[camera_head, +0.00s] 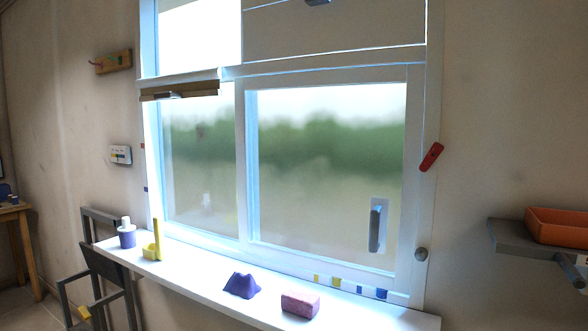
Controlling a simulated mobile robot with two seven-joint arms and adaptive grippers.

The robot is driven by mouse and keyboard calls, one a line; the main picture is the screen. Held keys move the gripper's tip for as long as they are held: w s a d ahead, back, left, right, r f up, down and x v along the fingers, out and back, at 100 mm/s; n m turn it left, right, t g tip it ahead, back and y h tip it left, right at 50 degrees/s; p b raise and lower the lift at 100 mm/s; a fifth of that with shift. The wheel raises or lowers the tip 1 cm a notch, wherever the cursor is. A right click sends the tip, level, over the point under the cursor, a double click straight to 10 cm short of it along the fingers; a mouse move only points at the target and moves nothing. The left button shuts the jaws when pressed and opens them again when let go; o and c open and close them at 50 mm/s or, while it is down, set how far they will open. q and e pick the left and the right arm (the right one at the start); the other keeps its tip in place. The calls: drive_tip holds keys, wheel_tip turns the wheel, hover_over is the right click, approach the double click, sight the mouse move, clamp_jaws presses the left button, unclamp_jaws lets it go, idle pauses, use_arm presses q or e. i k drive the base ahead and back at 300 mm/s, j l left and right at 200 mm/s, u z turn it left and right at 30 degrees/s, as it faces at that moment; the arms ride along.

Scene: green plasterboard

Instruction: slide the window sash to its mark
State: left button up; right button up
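The window (242,160) has a white frame, with a sliding sash (325,175) at its lower right. The sash carries a grey upright handle (378,225) in a pale plate near its right edge. The sash stands at the right side of the opening, and a narrower pane (200,165) is to its left. Several small coloured marks, yellow (336,283) and blue (381,293), sit along the bottom rail under the sash. Which one is the sash's mark cannot be told. Neither of my grippers shows in the head view.
The white sill (210,275) bears a purple-and-white cup (127,235), a yellow holder (152,245), a purple lump (241,286) and a pink block (300,304). A red piece (431,157) and round knob (421,254) sit on the right frame. An orange tray (560,226) is on a right shelf.

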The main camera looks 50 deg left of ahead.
sight(413, 75)
drive_tip(key=u, duration=1.45)
